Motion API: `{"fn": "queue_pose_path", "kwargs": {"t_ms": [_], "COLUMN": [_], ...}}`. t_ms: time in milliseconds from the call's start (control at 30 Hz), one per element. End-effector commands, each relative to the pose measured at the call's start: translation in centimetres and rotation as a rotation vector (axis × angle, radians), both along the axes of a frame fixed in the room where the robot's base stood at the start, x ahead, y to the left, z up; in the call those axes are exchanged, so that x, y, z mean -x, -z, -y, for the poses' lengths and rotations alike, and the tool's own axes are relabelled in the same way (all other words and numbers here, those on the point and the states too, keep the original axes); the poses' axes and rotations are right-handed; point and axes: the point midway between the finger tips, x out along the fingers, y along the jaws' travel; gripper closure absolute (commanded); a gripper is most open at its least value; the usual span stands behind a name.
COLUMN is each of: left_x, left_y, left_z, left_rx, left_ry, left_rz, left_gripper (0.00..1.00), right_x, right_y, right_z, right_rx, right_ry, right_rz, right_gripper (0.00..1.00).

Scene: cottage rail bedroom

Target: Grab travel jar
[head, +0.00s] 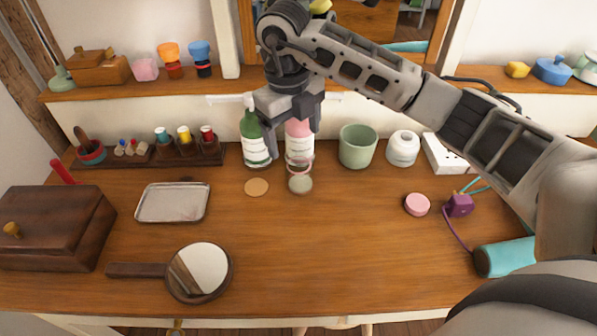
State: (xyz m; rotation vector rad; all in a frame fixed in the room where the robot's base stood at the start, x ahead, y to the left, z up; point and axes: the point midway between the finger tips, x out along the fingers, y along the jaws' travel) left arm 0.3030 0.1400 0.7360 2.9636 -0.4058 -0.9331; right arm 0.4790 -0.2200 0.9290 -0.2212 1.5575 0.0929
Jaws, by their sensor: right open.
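A small clear jar (300,182) with a pinkish rim stands on the wooden desk, just in front of a bottle with a pink top (299,143); it looks like the travel jar, though no label can be read. My left gripper is out of view.
A tan disc (256,187) lies left of the jar. A green cup (357,147), a white round jar (403,148) and a pink disc (417,204) are to the right. A hand mirror (199,272), metal tray (172,203) and wooden box (55,230) are at left. The front middle desk is clear.

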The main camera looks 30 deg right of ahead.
Motion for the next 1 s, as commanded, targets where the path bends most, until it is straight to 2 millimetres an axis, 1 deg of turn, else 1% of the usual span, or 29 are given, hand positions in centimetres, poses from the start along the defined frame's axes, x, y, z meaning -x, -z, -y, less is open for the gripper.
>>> {"fn": "queue_pose_path", "kwargs": {"t_ms": [33, 100, 200, 300, 400, 567, 733, 833, 900, 1000], "left_x": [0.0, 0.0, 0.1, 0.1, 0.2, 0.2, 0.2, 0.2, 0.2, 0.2], "left_y": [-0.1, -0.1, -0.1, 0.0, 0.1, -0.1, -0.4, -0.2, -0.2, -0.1], "left_z": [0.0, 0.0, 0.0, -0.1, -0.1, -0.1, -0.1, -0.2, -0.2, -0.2], "left_rx": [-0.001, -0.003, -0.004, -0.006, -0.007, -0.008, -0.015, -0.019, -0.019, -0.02], "left_ry": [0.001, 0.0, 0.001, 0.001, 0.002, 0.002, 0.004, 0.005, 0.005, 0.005], "left_rz": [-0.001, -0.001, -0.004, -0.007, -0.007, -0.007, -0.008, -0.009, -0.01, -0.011], "left_gripper": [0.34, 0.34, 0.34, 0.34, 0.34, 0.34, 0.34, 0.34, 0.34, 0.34], "right_x": [0.1, 0.1, 0.0, -0.1, -0.1, -0.2, -0.5, -0.6, -0.7, -0.7], "right_y": [1.3, 2.9, 4.9, 6.5, 7.5, 8.4, 10.8, 12.2, 12.7, 13.0], "right_z": [0.1, 0.2, 0.4, 0.4, 0.5, 0.7, 1.4, 1.5, 1.6, 1.6], "right_rx": [-0.001, -0.002, -0.003, -0.004, -0.004, -0.005, -0.004, -0.006, -0.006, -0.005], "right_ry": [0.0, -0.001, -0.001, -0.002, -0.002, -0.003, -0.001, -0.004, -0.003, -0.003], "right_rz": [-0.006, -0.007, -0.005, -0.003, -0.001, -0.002, -0.004, -0.002, 0.0, 0.001], "right_gripper": [0.22, 0.22, 0.22, 0.22, 0.22, 0.22, 0.22, 0.22, 0.22, 0.22]}}
